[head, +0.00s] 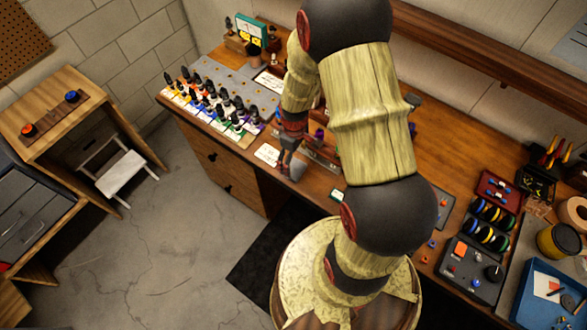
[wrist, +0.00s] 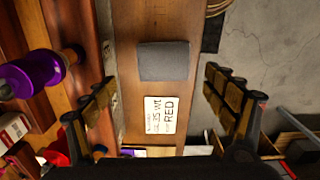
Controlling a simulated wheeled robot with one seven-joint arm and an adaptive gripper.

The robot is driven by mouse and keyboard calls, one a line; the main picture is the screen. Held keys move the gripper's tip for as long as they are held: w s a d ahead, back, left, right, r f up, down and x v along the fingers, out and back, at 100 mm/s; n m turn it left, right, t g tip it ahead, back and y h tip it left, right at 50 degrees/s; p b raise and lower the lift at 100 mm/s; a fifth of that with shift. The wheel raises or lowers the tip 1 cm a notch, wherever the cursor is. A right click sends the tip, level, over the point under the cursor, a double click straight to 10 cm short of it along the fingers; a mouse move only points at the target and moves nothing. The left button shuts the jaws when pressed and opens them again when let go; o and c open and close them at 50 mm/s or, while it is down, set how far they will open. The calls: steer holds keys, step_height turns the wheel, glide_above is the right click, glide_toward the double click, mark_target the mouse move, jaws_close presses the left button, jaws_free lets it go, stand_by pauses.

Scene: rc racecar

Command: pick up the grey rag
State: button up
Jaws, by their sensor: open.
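The grey rag (wrist: 163,62) is a flat dark grey square lying on the wooden bench top (wrist: 140,20), seen in the wrist view. My gripper (wrist: 160,84) is open, with its black and tan fingers on either side of the view and the rag between and beyond them. Nothing is between the fingers. In the head view my gripper (head: 290,153) hangs over the bench near its front edge.
A purple spool-like object (wrist: 35,75) is at the left of the wrist view. Rows of small bottles (head: 212,103) stand on the bench. Concrete floor (wrist: 270,50) lies past the edge.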

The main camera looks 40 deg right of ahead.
mark_target(293, 167)
steer(key=shift+s+a+f, duration=0.1)
steer(key=shift+s+f, duration=0.05)
steer(key=shift+f, duration=0.3)
steer(key=shift+a+f, duration=0.15)
steer(key=shift+f, duration=0.9)
steer(key=shift+a+f, duration=0.1)
steer(key=shift+f, duration=0.95)
steer(key=c, duration=0.4)
steer(key=c, duration=0.6)
steer(key=shift+c, duration=0.2)
steer(key=shift+r, duration=0.1)
